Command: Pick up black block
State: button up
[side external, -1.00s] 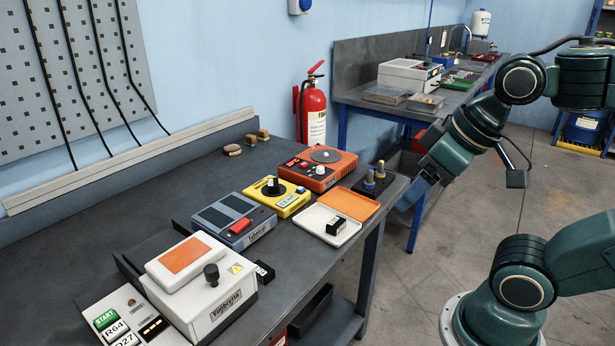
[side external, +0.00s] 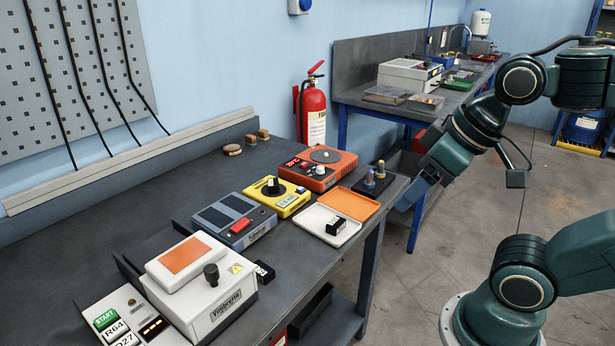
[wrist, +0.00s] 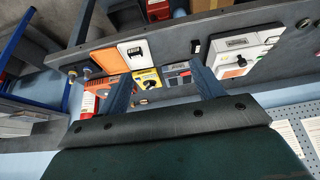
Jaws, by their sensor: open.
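A small black block with a white-marked face (side external: 335,226) rests in a shallow white tray (side external: 350,236) near the bench's front edge. It also shows in the wrist view (wrist: 134,51). A second small black block (side external: 264,272) lies on the bench beside the white Vimbretta device (side external: 220,308); it shows in the wrist view too (wrist: 196,46). My gripper (wrist: 163,85) is open and empty, its two fingers apart, well away from both blocks.
The yellow box (side external: 277,197), grey box (side external: 233,221) and orange box (side external: 318,168) stand on the bench behind the tray. An orange lid (side external: 350,204) and a dark holder with upright pegs (side external: 372,183) lie to the right. The bench's back left is mostly clear.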

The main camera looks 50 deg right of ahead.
jog(key=shift+o, duration=0.4)
jog(key=w+d+r+n+g+y, duration=0.1)
jog(key=w+r+n, duration=0.15)
jog(key=w, duration=0.75)
jog(key=w+d+r+n, duration=0.2)
jog(key=w+r, duration=0.1)
jog(key=w, duration=0.8)
jog(key=w+d+f+n+y, duration=0.1)
jog(key=w+d+f+n, duration=0.1)
jog(key=w+d+f, duration=0.4)
jog(key=w+d+f+n+g+y, duration=0.1)
jog(key=w+d+f, duration=0.4)
jog(key=w, duration=0.5)
jog(key=shift+w+d+f+n, duration=0.2)
jog(key=shift+d+f+n, duration=0.2)
jog(key=shift+d+n, duration=0.45)
jog(key=shift+f, duration=0.1)
